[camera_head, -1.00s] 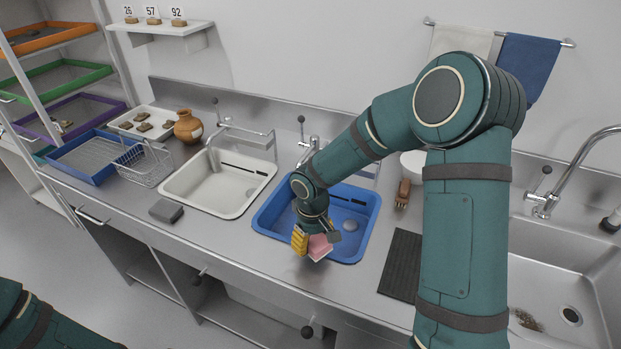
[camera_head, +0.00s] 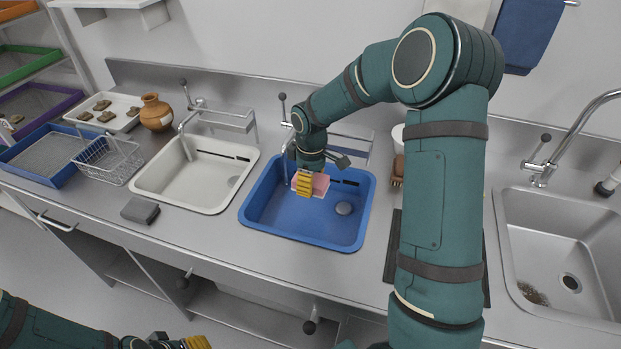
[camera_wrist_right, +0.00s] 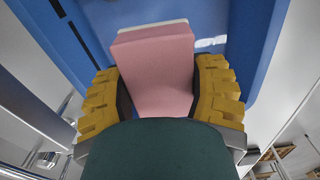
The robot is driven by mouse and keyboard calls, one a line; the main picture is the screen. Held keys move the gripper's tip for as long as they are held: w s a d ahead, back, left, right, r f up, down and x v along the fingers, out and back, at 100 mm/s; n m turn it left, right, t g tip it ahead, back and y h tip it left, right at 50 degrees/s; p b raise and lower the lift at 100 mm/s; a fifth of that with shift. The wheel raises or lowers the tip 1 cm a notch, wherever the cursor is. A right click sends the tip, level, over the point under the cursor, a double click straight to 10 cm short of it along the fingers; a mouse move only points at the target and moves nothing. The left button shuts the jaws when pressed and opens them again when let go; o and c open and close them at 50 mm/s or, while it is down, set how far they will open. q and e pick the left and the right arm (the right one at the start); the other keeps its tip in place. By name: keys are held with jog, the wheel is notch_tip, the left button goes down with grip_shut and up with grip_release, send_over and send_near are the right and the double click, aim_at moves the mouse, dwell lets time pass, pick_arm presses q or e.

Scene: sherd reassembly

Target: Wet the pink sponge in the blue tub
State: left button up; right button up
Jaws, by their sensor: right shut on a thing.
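The pink sponge (camera_head: 321,184) is held between the yellow fingers of my right gripper (camera_head: 309,185), over the back middle of the blue tub (camera_head: 272,222). In the right wrist view the sponge (camera_wrist_right: 157,65) sits between both fingers of the gripper (camera_wrist_right: 158,92), with the blue tub (camera_wrist_right: 255,45) behind it. I cannot tell whether the sponge touches water or the tub floor. A tap stands at the tub's back edge. My left gripper (camera_head: 178,343) shows only in part at the bottom edge, and its opening is not clear.
A white basin (camera_head: 190,182) is left of the tub, with a grey block (camera_head: 140,211) in front. A wire basket (camera_head: 108,163), blue tray (camera_head: 45,157) and clay jar (camera_head: 156,112) stand further left. A brush (camera_head: 397,171) and steel sink (camera_head: 560,250) lie right.

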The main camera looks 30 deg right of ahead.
jog(key=shift+f+b, duration=2.15)
jog(key=shift+f, duration=2.95)
jog(key=shift+r+p, duration=3.3)
jog(key=shift+r, duration=1.1)
jog(key=shift+r+p, duration=0.8)
jog(key=shift+r, duration=0.3)
jog(key=shift+r, duration=0.1)
